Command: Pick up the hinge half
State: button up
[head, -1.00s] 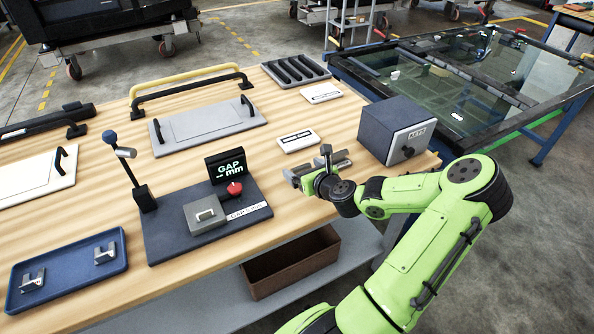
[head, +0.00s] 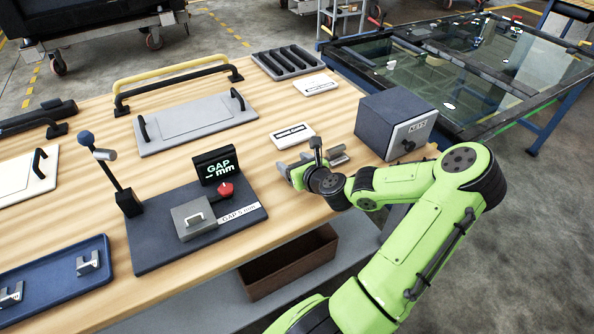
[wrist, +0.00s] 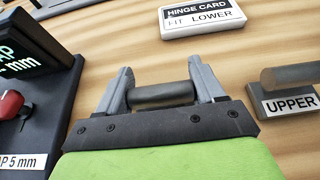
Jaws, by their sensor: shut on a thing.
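In the wrist view, my gripper (wrist: 163,88) has its two grey fingers closed on the ends of a dark grey cylindrical hinge half (wrist: 162,95). It is low over the wooden bench; whether the part touches the bench cannot be told. A second hinge half (wrist: 291,74) lies to the right, apart from the fingers, with a plate marked UPPER (wrist: 291,104). A white hinge card (wrist: 202,17) reading "FIT LOWER" lies beyond the fingers. In the head view, my gripper (head: 297,170) is near the bench's front edge, with the held part mostly hidden.
A grey box marked KEYS (head: 395,125) stands right of my gripper. The GAP gauge fixture (head: 165,245) stands to the left, with a blue tray (head: 30,280) beyond it. Grey handled plates (head: 190,125) and a slotted rack (head: 288,65) lie farther back. A brown bin (head: 290,262) is below the bench.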

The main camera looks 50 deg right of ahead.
notch_tip(320, 180, up, 10)
jog(key=p, duration=0.6)
dwell(0.4)
